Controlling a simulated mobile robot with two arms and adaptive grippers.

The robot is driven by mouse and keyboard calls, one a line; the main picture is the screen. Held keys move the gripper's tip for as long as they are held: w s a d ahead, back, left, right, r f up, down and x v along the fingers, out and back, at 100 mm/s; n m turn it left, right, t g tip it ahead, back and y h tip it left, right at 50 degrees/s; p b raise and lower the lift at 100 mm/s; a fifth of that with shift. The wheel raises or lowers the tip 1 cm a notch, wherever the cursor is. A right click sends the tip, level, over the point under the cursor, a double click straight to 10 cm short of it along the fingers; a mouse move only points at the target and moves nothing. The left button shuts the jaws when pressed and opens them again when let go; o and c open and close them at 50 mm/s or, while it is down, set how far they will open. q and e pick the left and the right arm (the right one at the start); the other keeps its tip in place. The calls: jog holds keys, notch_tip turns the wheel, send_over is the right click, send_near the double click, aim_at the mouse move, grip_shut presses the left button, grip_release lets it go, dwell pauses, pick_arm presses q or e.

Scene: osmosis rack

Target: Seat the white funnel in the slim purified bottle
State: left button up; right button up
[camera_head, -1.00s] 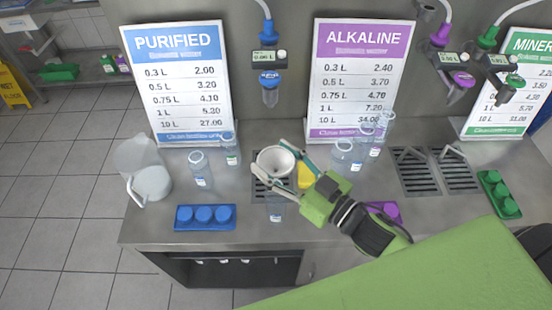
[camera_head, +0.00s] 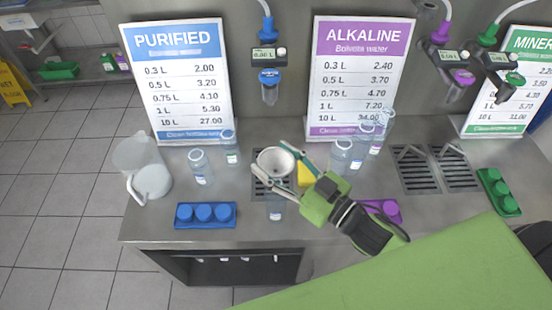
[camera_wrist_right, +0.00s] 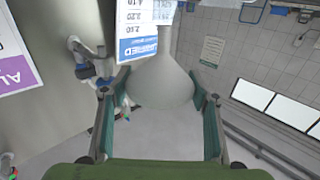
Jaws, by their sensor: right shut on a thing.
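The white funnel (camera_head: 272,161) is held between the fingers of my right gripper (camera_head: 281,169), above the counter near the left drain grate. In the right wrist view the funnel (camera_wrist_right: 160,85) fills the space between the two fingers. A clear bottle with a pale label (camera_head: 275,209) stands directly below the gripper in the head view, partly hidden by it. I cannot tell whether the funnel's stem is in its neck. Two more clear bottles stand left, a wider one (camera_head: 201,168) and a slimmer one (camera_head: 230,148). My left gripper is not in view.
A clear jug (camera_head: 141,160) stands at the left. A blue cap tray (camera_head: 206,224) lies at the front edge. The blue dispenser (camera_head: 269,78) hangs behind the funnel. A yellow object (camera_head: 305,174) sits beside the gripper; several alkaline-side bottles (camera_head: 341,157) stand right.

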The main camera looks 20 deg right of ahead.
aim_at(276, 170)
jog(key=shift+f, duration=0.15)
jog(key=shift+f+b, duration=0.75)
jog(key=shift+f, duration=0.2)
jog(key=shift+f, duration=0.15)
jog(key=shift+f, duration=0.3)
dwell(0.4)
jog(key=o, duration=0.9)
